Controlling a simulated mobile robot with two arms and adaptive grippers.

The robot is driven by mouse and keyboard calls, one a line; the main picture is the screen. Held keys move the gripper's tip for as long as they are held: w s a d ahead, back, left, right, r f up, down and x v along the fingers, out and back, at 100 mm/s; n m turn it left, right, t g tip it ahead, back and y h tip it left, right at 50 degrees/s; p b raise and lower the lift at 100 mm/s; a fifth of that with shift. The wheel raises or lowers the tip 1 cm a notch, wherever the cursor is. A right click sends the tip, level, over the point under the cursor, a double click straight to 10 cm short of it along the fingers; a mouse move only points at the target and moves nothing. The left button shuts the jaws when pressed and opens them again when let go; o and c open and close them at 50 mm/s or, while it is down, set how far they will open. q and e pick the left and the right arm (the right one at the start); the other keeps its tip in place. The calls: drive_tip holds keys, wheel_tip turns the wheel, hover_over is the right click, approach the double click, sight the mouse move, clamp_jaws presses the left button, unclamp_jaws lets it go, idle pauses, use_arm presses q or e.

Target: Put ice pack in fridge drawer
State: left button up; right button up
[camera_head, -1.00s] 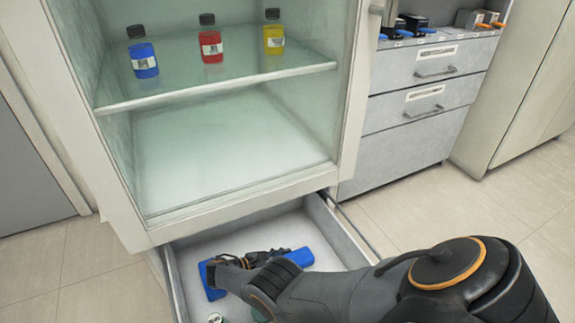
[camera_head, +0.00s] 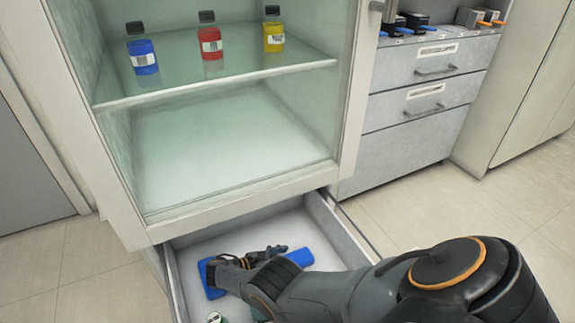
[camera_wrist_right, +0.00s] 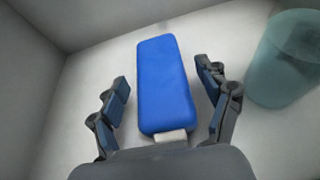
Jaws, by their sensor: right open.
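The blue ice pack (camera_wrist_right: 166,85) lies flat on the white floor of the fridge drawer (camera_head: 342,236), as the right wrist view shows. Its pale cap end is nearest my palm. My right gripper (camera_wrist_right: 166,90) is open, with one finger on each side of the pack and a visible gap at both. In the head view, my right gripper (camera_head: 252,258) is inside the pulled-out drawer and hides part of the blue ice pack (camera_head: 211,284). Blue also shows behind the gripper; I cannot tell whether it is the same pack. My left gripper is not in view.
A translucent teal container (camera_wrist_right: 288,60) stands right of the pack in the wrist view. Blue, red and yellow bottles (camera_head: 210,40) stand on the fridge shelf (camera_head: 180,82) above. The fridge's lower compartment is empty. A grey drawer cabinet (camera_head: 410,140) stands at the right.

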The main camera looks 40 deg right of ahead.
drive_tip(key=v, duration=0.6)
drive_tip(key=shift+w+a+r, duration=0.1)
drive_tip(key=shift+a, duration=0.15)
drive_tip(key=shift+w+a+r, duration=0.1)
drive_tip(key=shift+a+r, duration=0.15)
drive_tip(key=shift+a, duration=0.15)
